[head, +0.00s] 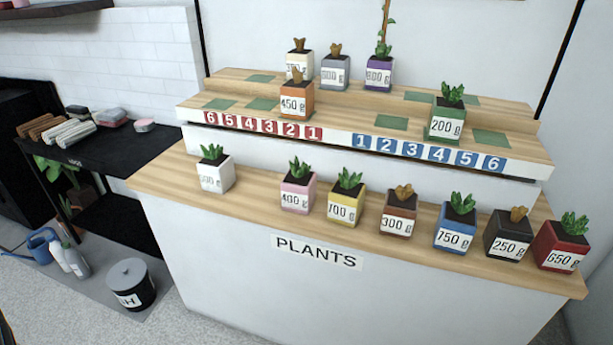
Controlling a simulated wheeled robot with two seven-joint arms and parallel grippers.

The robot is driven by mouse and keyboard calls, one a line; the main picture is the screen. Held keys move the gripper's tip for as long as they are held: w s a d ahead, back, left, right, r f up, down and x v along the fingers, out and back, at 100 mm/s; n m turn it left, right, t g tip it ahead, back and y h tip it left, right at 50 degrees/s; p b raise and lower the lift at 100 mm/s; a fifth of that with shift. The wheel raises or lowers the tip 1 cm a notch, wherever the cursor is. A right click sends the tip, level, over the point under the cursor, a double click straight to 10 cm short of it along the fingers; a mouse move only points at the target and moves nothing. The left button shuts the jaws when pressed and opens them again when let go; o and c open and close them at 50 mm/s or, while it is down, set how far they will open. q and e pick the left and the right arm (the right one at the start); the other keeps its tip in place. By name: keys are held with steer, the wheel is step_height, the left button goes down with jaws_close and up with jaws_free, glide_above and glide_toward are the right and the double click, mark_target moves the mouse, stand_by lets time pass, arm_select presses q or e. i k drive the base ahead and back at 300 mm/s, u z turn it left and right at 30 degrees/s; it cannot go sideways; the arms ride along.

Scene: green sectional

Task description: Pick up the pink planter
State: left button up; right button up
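The pink planter (297,189) stands upright on the lower wooden shelf (262,205) of the plant stand. It holds a small green succulent and has a white label reading 400 g. A white planter (215,172) stands to its left with a gap, and a yellow planter (346,199) stands close on its right. Neither of my grippers shows in the head view.
Brown, blue, black and red planters continue along the lower shelf to the right. The upper shelf (330,115) holds an orange planter (296,99), a green planter (446,118) and several others. A lidded bin (131,285) stands on the floor at left.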

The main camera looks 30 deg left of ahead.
mark_target(298, 186)
steer(key=u, duration=0.65)
steer(key=i, duration=0.75)
steer(key=u, duration=0.75)
